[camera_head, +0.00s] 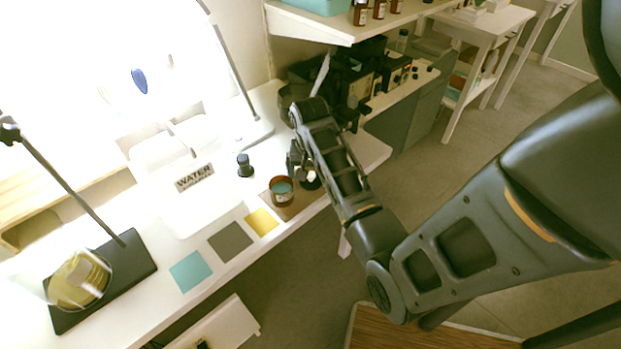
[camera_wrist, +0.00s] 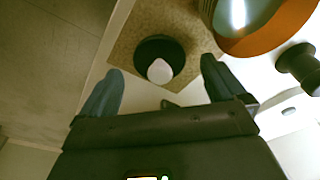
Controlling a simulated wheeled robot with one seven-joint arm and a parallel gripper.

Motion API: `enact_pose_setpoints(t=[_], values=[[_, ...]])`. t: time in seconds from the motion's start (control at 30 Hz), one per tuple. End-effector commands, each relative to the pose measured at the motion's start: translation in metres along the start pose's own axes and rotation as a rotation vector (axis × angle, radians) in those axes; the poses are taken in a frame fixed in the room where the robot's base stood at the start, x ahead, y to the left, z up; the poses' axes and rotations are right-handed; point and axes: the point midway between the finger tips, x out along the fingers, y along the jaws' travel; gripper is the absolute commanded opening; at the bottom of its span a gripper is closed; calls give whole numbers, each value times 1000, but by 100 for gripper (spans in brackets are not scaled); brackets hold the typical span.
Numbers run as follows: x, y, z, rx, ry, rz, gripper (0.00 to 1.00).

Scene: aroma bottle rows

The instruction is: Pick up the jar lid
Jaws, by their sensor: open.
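The jar lid (camera_wrist: 150,47) is a dark round disc with a pale knob, lying on a tan square mat (camera_wrist: 190,20) in the wrist view. In the head view the lid (camera_head: 311,183) shows at the front edge of the white table, partly hidden by my arm. My gripper (camera_wrist: 161,66) is open and empty, with one finger to each side of the lid in the picture. I cannot tell its height above the lid. An amber jar (camera_head: 282,191) stands just left of the lid; it also shows at the wrist view's upper right (camera_wrist: 262,38).
A small black-topped object (camera_head: 245,165) stands behind the jar, and a white water container (camera_head: 200,205) is farther left. Flat teal (camera_head: 190,271), grey (camera_head: 230,241) and yellow (camera_head: 262,222) squares lie along the front edge. Dark boxes (camera_head: 360,80) crowd the table beyond my arm.

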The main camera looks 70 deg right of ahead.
Motion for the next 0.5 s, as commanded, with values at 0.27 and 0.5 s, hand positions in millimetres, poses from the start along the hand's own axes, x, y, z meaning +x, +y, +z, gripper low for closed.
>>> enact_pose_setpoints(t=[0.27,0.5], values=[[15,0,0,0,1,0,97],[15,0,0,0,1,0,86]])
